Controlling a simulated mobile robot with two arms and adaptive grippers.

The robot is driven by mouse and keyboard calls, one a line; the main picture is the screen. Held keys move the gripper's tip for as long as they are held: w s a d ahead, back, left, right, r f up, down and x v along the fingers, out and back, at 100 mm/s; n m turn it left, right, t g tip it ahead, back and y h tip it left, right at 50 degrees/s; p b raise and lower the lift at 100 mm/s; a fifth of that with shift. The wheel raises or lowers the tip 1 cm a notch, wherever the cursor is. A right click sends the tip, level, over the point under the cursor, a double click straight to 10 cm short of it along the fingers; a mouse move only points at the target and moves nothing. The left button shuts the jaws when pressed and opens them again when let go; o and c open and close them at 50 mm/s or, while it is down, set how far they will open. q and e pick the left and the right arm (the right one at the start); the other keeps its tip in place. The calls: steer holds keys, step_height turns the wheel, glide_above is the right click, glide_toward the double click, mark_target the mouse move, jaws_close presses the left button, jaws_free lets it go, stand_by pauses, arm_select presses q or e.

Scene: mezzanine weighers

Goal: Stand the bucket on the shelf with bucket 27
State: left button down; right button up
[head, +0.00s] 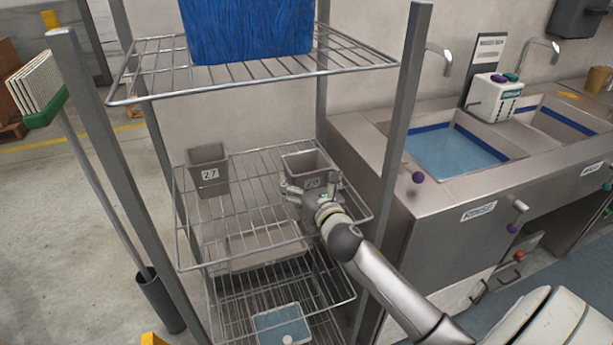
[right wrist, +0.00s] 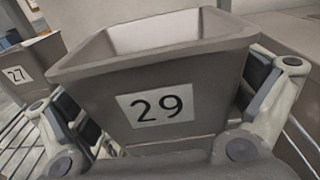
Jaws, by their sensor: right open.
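Bucket 29 (head: 303,162), a grey tapered bucket with a white number label, is upright at the middle wire shelf (head: 245,222), on its right part. Its base is hidden behind my gripper. Bucket 27 (head: 208,172) stands on the same shelf to the left, with a clear gap between them. It also shows at the left edge of the right wrist view (right wrist: 30,68). My right gripper (head: 314,192) is open, its fingers on either side of bucket 29 (right wrist: 160,112); whether the pads touch it I cannot tell. My left gripper is out of view.
The upper shelf (head: 150,88) holds a blue crate (head: 246,28). A lower shelf holds a blue-and-white tray (head: 281,326). Rack posts (head: 402,110) stand close to my right arm. A sink counter (head: 440,195) is at the right; a broom (head: 95,180) is at the left.

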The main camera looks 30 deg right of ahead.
steer(key=shift+s+r, duration=0.1)
steer(key=b+v, duration=0.1)
steer(key=v, duration=1.1)
